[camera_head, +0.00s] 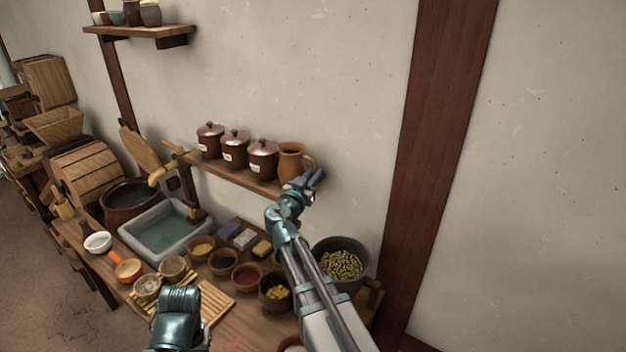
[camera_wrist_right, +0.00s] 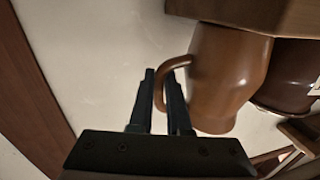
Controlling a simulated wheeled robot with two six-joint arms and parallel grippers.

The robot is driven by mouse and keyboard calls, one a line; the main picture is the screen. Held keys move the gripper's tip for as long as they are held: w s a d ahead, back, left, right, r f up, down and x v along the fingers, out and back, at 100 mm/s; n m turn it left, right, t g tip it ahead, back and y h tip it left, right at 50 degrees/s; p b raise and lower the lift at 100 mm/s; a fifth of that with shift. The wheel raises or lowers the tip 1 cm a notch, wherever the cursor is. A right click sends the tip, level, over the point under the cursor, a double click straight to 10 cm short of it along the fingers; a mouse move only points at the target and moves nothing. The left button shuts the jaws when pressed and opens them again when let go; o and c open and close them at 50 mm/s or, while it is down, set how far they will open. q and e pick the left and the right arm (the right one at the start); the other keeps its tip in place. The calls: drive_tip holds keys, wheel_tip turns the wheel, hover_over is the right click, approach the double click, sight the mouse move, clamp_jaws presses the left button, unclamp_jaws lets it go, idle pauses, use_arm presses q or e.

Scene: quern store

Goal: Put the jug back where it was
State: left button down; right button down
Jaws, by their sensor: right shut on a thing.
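The jug (camera_head: 291,161) is orange-brown with a loop handle on its right side. It is upright at the right end of the wall shelf (camera_head: 232,175). My right gripper (camera_head: 311,181) is at the handle side of the jug. In the right wrist view, the fingers of my right gripper (camera_wrist_right: 167,85) are shut on the handle of the jug (camera_wrist_right: 228,75). The shelf edge (camera_wrist_right: 245,12) hides the jug's base there, so I cannot tell whether the base touches the board. Part of my left arm shows at the bottom of the head view, with no fingers visible.
Lidded brown jars (camera_head: 263,160) stand in a row left of the jug. Below are a stone basin (camera_head: 166,232), small bowls (camera_head: 246,276) and a large grey pot (camera_head: 340,262) on the bench. A dark post (camera_head: 431,130) rises to the right; bare wall lies between.

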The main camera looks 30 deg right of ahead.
drive_tip(key=shift+f, duration=0.2)
drive_tip(key=c, duration=0.9)
unclamp_jaws()
drive_tip(key=shift+r, duration=0.1)
drive_tip(key=shift+r, duration=0.15)
drive_tip(key=shift+s+a, duration=0.2)
drive_tip(key=v, duration=1.1)
drive_tip(key=shift+s+a, duration=0.15)
drive_tip(key=shift+a, duration=0.05)
